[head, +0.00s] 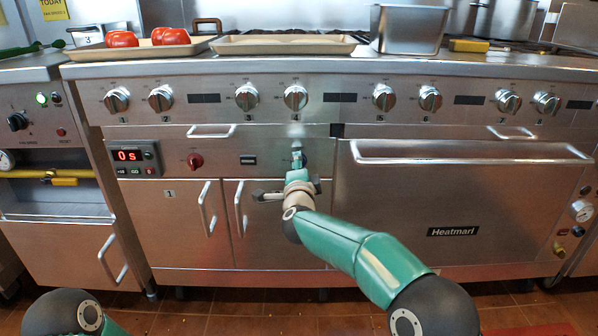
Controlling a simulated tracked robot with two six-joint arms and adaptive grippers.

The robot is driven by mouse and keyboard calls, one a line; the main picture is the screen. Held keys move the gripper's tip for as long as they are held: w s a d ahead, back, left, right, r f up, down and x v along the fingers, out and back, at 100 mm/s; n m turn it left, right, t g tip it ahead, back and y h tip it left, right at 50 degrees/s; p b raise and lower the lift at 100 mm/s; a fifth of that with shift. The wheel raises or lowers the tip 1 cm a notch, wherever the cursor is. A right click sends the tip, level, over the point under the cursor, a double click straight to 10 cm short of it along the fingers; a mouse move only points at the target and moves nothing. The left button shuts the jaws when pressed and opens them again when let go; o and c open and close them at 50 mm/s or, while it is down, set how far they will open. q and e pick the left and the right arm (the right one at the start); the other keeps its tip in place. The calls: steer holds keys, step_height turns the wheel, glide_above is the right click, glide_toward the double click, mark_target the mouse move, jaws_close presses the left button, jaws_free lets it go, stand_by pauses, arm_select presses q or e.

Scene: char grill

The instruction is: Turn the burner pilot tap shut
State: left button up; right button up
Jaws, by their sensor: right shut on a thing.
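My right gripper (297,157) reaches up to the lower front panel of the range. It is shut on a small dark knob (305,159), which I take to be the burner pilot tap. The gripper and wrist hide most of the knob, so I cannot tell its turn position. A red knob (195,161) sits apart on the same panel, to the left. My left gripper is out of view; only part of my left arm shows at the bottom left.
A row of silver knobs (296,98) runs above the panel. A timer (133,156) reads 0s. Cabinet doors with handles (207,208) are below, and an oven door handle (470,155) juts out at right. A yellow-handled valve (64,181) is far left. Trays (285,46) stand on top.

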steer(key=shift+d+f+m, duration=0.15)
steer(key=shift+m, duration=0.45)
steer(key=shift+d+f+m, duration=0.1)
steer(key=shift+d+m, duration=0.05)
steer(key=shift+m, duration=0.45)
steer(key=o, duration=1.1)
steer(key=shift+a, duration=0.1)
steer(key=shift+o, duration=0.2)
steer(key=shift+r, duration=0.1)
steer(key=shift+s+a, duration=0.1)
steer(key=s, duration=1.1)
steer(key=shift+s, duration=0.35)
